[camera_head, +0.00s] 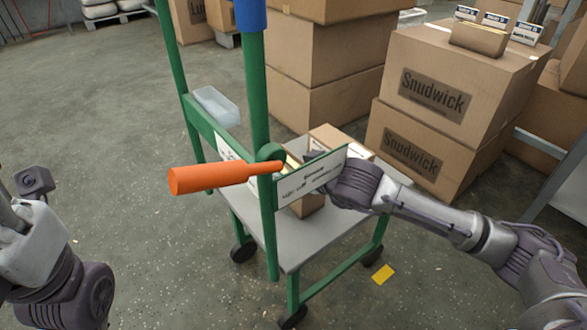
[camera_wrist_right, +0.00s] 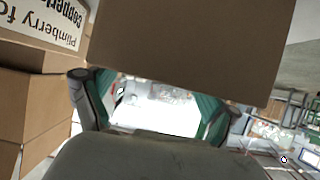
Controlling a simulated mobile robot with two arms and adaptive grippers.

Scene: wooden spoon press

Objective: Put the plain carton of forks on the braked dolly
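The green-framed dolly (camera_head: 280,245) has a grey deck, an orange lever (camera_head: 215,177) pointing left, and white sign plates. A brown carton (camera_head: 341,139) and a lower brown carton (camera_head: 308,206) show behind and below the front plate (camera_head: 312,176). What they rest on is partly hidden. My right gripper (camera_head: 310,158) is at this plate, its fingers mostly hidden. In the right wrist view, its fingers (camera_wrist_right: 150,100) are apart with a bright gap between them. A plain brown carton face (camera_wrist_right: 190,45) is just beyond. Only part of my left gripper (camera_head: 30,235) shows at the left edge.
Large Snudwick boxes (camera_head: 432,90) stand right of the dolly, topped by a small carton (camera_head: 480,38) and white cards. More brown boxes (camera_head: 325,50) are stacked behind. A clear bin (camera_head: 217,105) is beyond the frame. A yellow marker (camera_head: 383,274) lies on open floor.

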